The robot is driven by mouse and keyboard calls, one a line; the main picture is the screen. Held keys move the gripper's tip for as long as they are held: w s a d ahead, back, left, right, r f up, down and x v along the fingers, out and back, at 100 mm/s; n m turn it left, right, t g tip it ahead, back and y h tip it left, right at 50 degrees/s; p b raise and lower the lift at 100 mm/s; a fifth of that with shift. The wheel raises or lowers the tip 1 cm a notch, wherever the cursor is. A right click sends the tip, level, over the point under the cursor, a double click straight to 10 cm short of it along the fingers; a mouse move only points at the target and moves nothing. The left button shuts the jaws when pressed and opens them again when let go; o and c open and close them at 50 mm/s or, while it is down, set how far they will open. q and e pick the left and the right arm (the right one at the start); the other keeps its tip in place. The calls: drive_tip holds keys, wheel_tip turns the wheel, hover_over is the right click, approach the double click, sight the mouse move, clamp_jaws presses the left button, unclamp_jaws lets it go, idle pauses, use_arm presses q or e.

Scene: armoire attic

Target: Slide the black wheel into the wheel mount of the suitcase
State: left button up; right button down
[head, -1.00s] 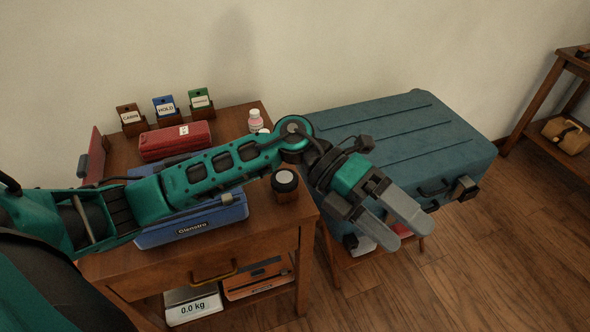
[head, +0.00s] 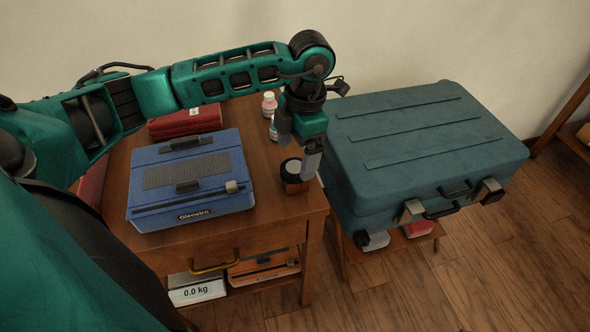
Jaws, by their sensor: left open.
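The teal suitcase (head: 420,150) lies flat on a low wooden stand at the right, its handle and metal-cornered fittings facing the front. A black round piece with a grey face (head: 293,171), which looks like the wheel, sits upright on a small wooden holder near the front right corner of the dresser. My left gripper (head: 300,150) points down just above and beside it, open and apparently empty; its fingers partly overlap the piece, and I cannot tell whether they touch. A dark fitting (head: 374,240) shows at the suitcase's lower front left corner; which fitting is the wheel mount is unclear. My right gripper is out of view.
A blue case (head: 190,208) fills the middle of the wooden dresser (head: 275,218). A red case (head: 185,122) and small bottles (head: 269,103) stand behind it. A scale (head: 197,290) and an orange case (head: 264,268) lie on the shelf below. Floor at right is clear.

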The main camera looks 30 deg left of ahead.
sight(295, 167)
use_arm(q)
wheel_tip(295, 167, down, 6)
drive_tip(key=shift+a+r, duration=0.1)
drive_tip(key=shift+a, duration=0.05)
drive_tip(key=c, duration=1.1)
drive_tip(key=shift+r, duration=0.15)
